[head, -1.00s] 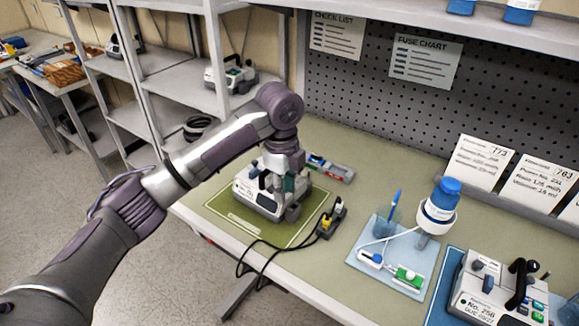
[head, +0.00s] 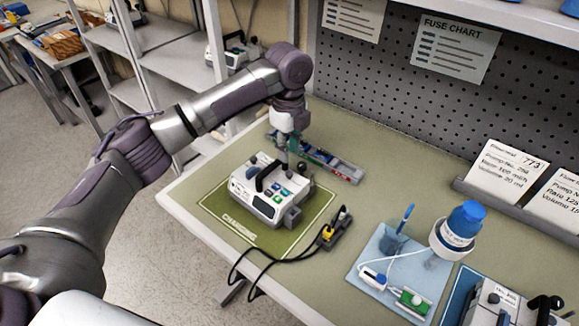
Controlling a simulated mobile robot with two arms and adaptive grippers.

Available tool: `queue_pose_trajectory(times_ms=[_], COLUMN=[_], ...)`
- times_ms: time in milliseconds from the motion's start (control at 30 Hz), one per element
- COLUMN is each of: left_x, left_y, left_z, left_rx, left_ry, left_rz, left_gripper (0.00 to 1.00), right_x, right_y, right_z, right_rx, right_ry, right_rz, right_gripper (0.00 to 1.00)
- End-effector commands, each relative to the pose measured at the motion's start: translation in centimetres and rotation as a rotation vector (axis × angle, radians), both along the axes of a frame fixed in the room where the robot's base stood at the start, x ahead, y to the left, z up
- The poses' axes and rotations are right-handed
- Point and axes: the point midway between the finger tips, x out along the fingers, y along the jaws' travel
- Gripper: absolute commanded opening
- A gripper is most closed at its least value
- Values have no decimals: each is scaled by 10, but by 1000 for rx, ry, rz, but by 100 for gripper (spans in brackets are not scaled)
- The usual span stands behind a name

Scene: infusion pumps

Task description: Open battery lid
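A white and grey infusion pump (head: 262,196) with a black handle and coloured buttons sits on a green mat (head: 237,222). My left arm reaches in from the left, and its gripper (head: 292,162) points down just behind the pump's back right corner. Its fingers are small and partly lost against the pump and the tray behind, so I cannot tell whether they are open or touching anything. I cannot make out a battery lid on the pump. My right gripper is out of view.
A long tray of small tools (head: 330,164) lies behind the pump. A black charger with a yellow plug (head: 327,236) and cables is to its right. Another pump (head: 495,306) stands at lower right.

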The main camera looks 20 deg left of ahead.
Motion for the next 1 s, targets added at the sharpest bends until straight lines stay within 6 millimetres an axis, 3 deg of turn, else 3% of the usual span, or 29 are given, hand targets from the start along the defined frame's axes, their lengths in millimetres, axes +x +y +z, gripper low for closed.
queue_pose_trajectory(times_ms=[200, 400, 800, 833, 1000], left_x=[-1, 0, 0, 0, 0], left_y=[0, 0, 0, 0, 0], left_z=[-45, -72, -81, -81, -81], left_rx=[2, 0, 0, 0, 0], left_ry=[5, 1, -1, -1, -1], left_rz=[0, 0, -1, 0, 0], left_gripper=[31, 31, 31, 29, 1], right_x=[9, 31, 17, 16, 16], right_y=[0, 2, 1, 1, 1], right_z=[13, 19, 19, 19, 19], right_rx=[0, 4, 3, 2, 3], right_ry=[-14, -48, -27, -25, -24], right_rz=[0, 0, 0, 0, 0], right_gripper=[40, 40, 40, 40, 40])
